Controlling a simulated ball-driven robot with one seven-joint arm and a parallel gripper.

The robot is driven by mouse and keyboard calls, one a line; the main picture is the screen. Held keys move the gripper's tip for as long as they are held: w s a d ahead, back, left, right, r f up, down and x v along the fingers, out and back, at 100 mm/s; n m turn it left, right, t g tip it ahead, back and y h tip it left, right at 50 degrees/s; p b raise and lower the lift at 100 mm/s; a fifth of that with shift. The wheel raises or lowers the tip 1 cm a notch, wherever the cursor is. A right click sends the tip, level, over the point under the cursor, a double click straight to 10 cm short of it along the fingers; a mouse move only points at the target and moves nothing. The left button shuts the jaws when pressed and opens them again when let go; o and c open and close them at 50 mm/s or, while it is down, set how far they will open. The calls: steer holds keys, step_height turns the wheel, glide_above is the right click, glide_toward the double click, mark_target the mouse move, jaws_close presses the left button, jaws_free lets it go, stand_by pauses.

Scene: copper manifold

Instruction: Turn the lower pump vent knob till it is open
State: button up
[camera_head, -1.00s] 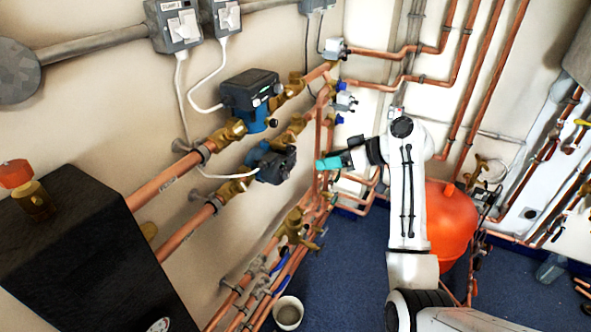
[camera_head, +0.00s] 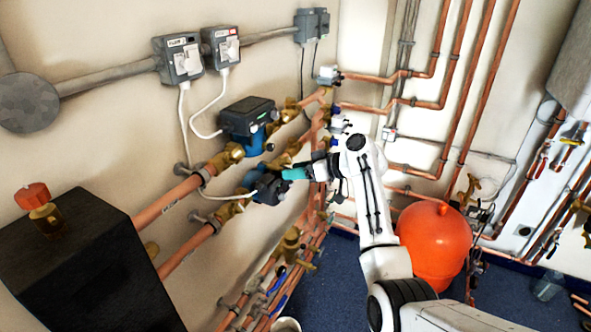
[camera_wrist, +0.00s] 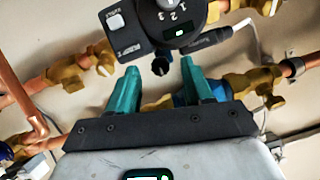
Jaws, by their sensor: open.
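The lower pump (camera_head: 262,187) is a dark-faced, blue-bodied unit on the lower copper pipe in the head view. Its black face with a dial marked 1 2 3 fills the top of the wrist view (camera_wrist: 172,18). A small black knob (camera_wrist: 160,66) stands out below the dial; I take it for the vent knob, and its turn state cannot be read. My gripper (camera_wrist: 157,70) is open, its teal fingers on either side of the knob in the picture. Contact cannot be told. In the head view my gripper (camera_head: 290,174) is right at the pump's face, hiding the knob.
The upper pump (camera_head: 247,118) sits just above, with white cables to wall boxes (camera_head: 180,58). Copper pipes with brass valves (camera_head: 290,243) run below and beside the lower pump. A black box (camera_head: 75,265) stands at left, and an orange vessel (camera_head: 436,250) at right.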

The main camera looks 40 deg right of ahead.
steer(key=shift+w+a+f, duration=0.1)
steer(key=shift+w, duration=0.15)
jaws_close()
stand_by(0.3)
